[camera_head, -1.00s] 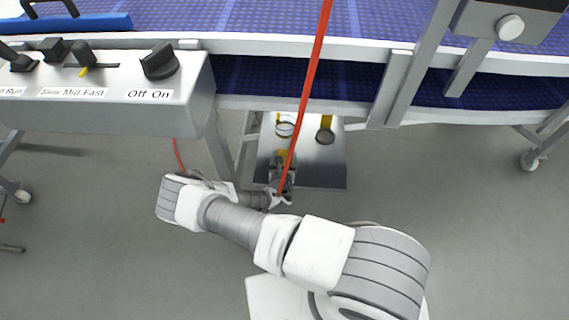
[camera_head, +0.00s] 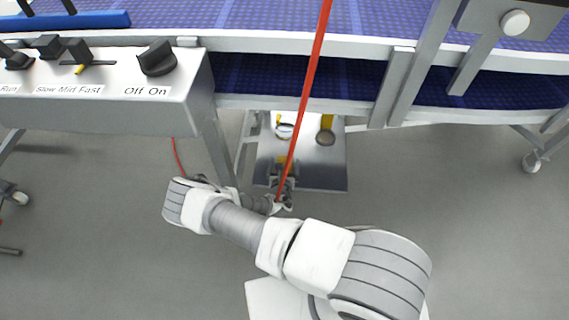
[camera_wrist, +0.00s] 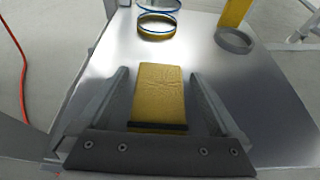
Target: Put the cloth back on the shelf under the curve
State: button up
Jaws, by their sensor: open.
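A yellow, creased cloth (camera_wrist: 158,92) shows in the wrist view between the two fingers of my gripper (camera_wrist: 160,76). The fingers stand apart on either side, with a visible gap to the cloth. A dark bar crosses its near end. It appears to lie on the bright metal shelf (camera_wrist: 275,110); whether it lies flat against it I cannot tell. In the head view the shelf (camera_head: 330,178) sits low under the blue conveyor curve (camera_head: 300,80), and a small yellow patch of the cloth (camera_head: 282,160) shows near my gripper, which is partly hidden by the red cord.
Two round holders, a left ring (camera_wrist: 158,22) and a grey right ring (camera_wrist: 235,41), stand at the shelf's far side, with a yellow strip (camera_wrist: 234,12) by the right one. A red cord (camera_head: 308,85) crosses the view. The control box (camera_head: 110,90) is at left.

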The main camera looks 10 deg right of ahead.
jog(key=p+v, duration=0.3)
jog(key=v, duration=0.9)
jog(key=shift+r, duration=0.2)
